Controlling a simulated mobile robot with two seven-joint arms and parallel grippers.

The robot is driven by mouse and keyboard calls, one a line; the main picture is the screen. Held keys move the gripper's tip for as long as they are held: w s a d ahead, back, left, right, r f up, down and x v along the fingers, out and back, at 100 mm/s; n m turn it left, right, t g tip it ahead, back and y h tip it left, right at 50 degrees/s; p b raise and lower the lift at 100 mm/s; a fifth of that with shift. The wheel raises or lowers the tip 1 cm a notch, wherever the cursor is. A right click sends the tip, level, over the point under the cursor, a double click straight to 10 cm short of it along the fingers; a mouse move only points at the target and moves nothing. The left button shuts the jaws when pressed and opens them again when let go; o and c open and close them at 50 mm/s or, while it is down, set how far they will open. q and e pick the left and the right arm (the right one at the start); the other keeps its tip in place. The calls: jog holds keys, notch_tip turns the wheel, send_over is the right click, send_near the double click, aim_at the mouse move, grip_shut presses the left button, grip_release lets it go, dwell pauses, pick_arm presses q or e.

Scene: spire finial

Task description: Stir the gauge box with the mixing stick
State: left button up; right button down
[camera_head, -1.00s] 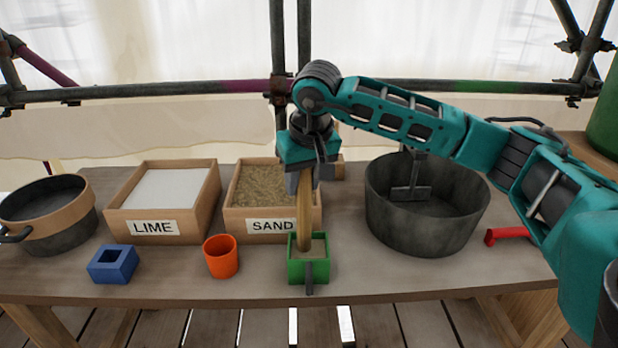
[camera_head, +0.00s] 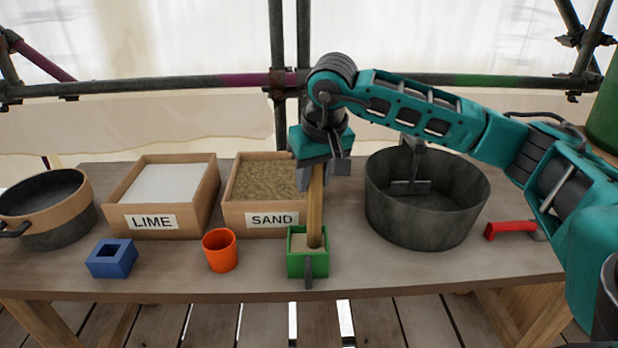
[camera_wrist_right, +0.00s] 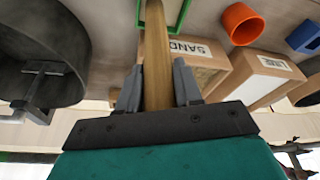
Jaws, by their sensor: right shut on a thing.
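The mixing stick (camera_head: 315,208) is a wooden rod standing nearly upright, its lower end inside the green gauge box (camera_head: 296,265). The gauge box is a small square box with a dark handle at its front and pale material inside. My right gripper (camera_head: 325,165) is shut on the upper part of the stick, above the box. In the right wrist view the stick (camera_wrist_right: 156,60) runs between the two fingers (camera_wrist_right: 158,85) towards the green box rim (camera_wrist_right: 182,12). The stick's lower tip is hidden in the box. My left gripper is not in view.
An orange cup (camera_head: 220,252) and a blue box (camera_head: 111,259) stand left of the gauge box. The SAND box (camera_head: 262,219) and LIME box (camera_head: 150,220) stand behind. A large dark tub (camera_head: 425,225) and a red-handled tool (camera_head: 511,228) are to the right. A banded pot (camera_head: 62,222) is far left.

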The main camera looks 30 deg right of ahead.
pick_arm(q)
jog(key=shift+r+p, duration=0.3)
pick_arm(e)
jog(key=shift+w+a, duration=0.35)
jog(key=shift+a, duration=0.25)
jog(key=shift+w+a, duration=0.3)
jog(key=shift+a, duration=0.25)
